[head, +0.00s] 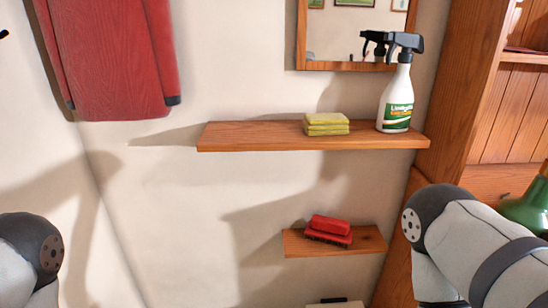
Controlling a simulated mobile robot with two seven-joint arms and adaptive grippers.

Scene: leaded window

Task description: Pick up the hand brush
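The hand brush (329,230) has a red back and dark bristles. It lies bristles down on the small lower wooden shelf (369,243). Nothing covers it in the head view. Parts of my two arms show at the lower left and lower right edges, but neither gripper is in view.
A longer wooden shelf (240,136) above holds yellow sponges (326,124) and a spray bottle (396,100). A mirror (340,66) hangs over it. A red garment (112,60) hangs at left. A wooden cabinet (452,110) stands at right, near a green object (530,208).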

